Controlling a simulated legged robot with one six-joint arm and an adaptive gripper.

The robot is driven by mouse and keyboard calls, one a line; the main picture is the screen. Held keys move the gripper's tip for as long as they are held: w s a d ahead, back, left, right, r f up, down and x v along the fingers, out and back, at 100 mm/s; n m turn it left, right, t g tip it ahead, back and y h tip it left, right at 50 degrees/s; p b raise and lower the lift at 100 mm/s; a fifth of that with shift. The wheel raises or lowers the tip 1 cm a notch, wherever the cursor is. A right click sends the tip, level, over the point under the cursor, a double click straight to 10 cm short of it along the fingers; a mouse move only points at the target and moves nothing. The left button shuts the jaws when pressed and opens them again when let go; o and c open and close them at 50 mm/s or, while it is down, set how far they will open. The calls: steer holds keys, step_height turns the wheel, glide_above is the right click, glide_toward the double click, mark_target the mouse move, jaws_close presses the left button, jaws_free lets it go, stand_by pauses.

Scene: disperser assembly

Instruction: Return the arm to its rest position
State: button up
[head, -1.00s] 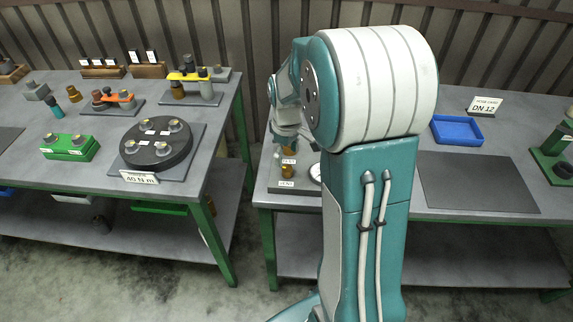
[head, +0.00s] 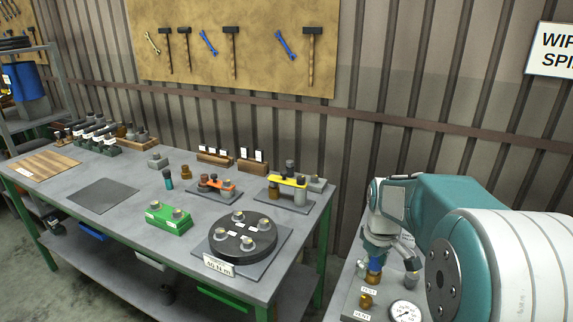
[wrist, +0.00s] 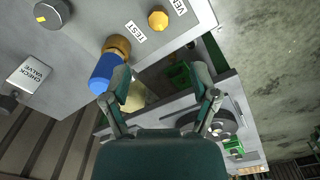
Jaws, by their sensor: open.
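My arm reaches out at the right of the head view, bent over the corner of the right bench. My gripper (wrist: 163,85) shows in the wrist view with its two fingers spread apart and nothing between them. Its left finger overlaps a blue cylinder with a brass end (wrist: 106,68) beside the TEST label; I cannot tell whether they touch. The same blue and brass piece (head: 374,270) shows below the wrist in the head view. The gripper's fingers are small and partly hidden there.
A dial gauge (head: 405,312) and a brass knob (head: 366,300) are near the arm. The left bench (head: 150,215) holds a black round fixture (head: 243,238), a green block (head: 168,218) and several fittings. A gap separates the benches.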

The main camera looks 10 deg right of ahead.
steer(key=s+a+r+m+t, duration=0.2)
steer(key=s+a+r, duration=0.2)
steer(key=s, duration=0.5)
steer(key=s+a+r+m+t, duration=0.2)
steer(key=s+a+r, duration=0.3)
steer(key=s+a, duration=0.3)
steer(key=shift+s+a+m+t, duration=0.2)
steer(key=shift+s+m+t, duration=0.1)
steer(key=shift+s+t, duration=0.65)
steer(key=shift+s, duration=0.1)
